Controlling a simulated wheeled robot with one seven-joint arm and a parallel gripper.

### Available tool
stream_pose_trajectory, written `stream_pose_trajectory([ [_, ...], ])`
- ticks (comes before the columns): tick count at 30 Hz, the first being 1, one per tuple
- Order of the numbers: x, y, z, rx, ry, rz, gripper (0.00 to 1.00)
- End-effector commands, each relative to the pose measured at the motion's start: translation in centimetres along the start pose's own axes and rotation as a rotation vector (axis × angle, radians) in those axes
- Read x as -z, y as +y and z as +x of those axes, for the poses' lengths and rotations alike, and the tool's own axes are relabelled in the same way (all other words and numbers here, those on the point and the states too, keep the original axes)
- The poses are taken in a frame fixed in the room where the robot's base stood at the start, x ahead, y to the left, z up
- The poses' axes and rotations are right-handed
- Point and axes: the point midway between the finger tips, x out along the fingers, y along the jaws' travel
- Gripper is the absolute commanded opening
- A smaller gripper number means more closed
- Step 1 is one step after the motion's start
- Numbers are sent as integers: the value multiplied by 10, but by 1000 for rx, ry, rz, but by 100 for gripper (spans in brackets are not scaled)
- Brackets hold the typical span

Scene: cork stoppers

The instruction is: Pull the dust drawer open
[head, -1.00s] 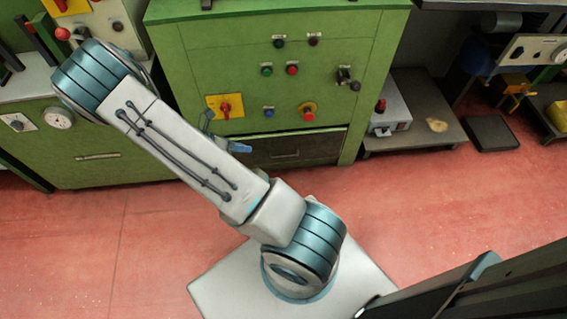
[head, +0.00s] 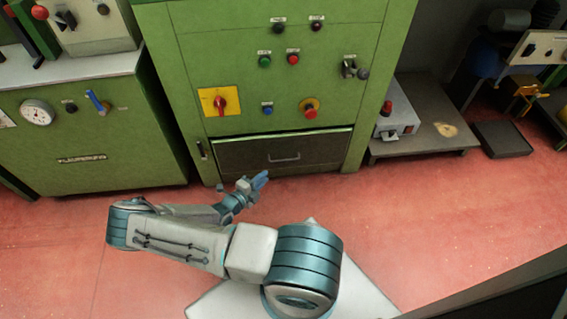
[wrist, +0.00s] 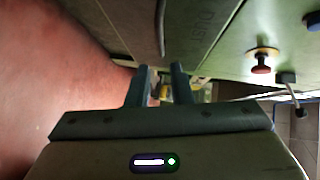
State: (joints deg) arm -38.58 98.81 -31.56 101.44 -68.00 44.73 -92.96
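The dust drawer (head: 320,150) is a dark brown panel low on the green machine, with a pale bar handle (head: 284,158) at its middle. The drawer looks shut. My gripper (head: 262,180) is just in front of and below the drawer front, a little left of the handle, apart from it. In the wrist view the two fingers (wrist: 159,84) are apart with nothing between them. The drawer front (wrist: 190,30) with "Dust" lettering and the handle bar (wrist: 162,30) lie beyond the fingertips there.
Above the drawer are a yellow-backed red switch (head: 221,102), a red stop button (head: 310,110) and small buttons. A low grey bench (head: 440,125) with a control box stands right. A green cabinet (head: 90,140) stands left.

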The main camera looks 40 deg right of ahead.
Motion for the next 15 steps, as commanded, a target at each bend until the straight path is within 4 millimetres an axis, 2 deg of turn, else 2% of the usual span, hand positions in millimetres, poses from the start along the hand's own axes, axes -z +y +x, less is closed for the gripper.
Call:
stream_pose_trajectory([
  [15, 1, 2, 102, 1, 4, 3, 20],
])
